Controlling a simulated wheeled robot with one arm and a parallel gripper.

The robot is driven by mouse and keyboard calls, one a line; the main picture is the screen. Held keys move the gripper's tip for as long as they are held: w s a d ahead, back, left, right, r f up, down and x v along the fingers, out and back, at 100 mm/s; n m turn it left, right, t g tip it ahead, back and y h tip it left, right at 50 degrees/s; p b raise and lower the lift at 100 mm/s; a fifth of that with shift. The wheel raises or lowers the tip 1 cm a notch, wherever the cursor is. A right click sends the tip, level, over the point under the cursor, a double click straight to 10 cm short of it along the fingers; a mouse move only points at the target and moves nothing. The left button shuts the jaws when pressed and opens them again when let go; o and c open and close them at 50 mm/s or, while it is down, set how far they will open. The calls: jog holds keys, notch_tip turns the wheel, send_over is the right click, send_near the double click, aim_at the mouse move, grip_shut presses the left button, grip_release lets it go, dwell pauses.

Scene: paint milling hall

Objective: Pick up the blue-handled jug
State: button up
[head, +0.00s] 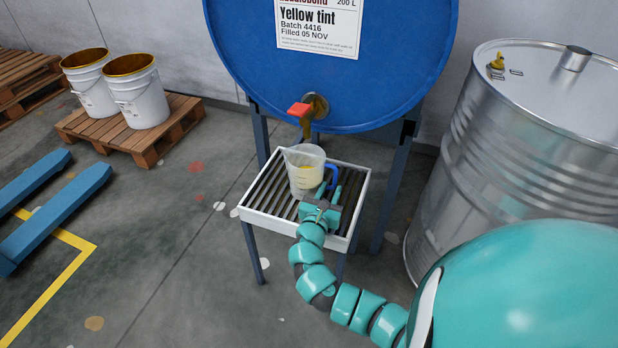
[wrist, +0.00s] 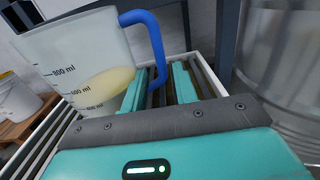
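The clear jug (head: 303,174) with a blue handle (head: 332,174) stands upright on a slatted stand (head: 258,220), below the drum's tap. It holds some pale yellow liquid. In the wrist view the jug (wrist: 85,60) shows ml marks, and its blue handle (wrist: 155,40) faces my gripper. My gripper (head: 330,190) is at the handle side of the jug, low over the slats. In the wrist view its two fingers (wrist: 158,80) are apart, with the lower end of the handle appearing between them. I cannot tell whether either finger touches it.
A blue drum (head: 330,85) with a red-handled tap (head: 302,109) hangs over the stand on blue legs. A steel drum (head: 510,150) stands close on the right. White buckets (head: 140,98) sit on a pallet (head: 150,145) at left. Blue forks (head: 50,215) lie on open floor.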

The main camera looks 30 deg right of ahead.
aim_at(334, 184)
jog(key=shift+b+x, duration=0.4)
jog(key=shift+x, duration=1.5)
grip_shut()
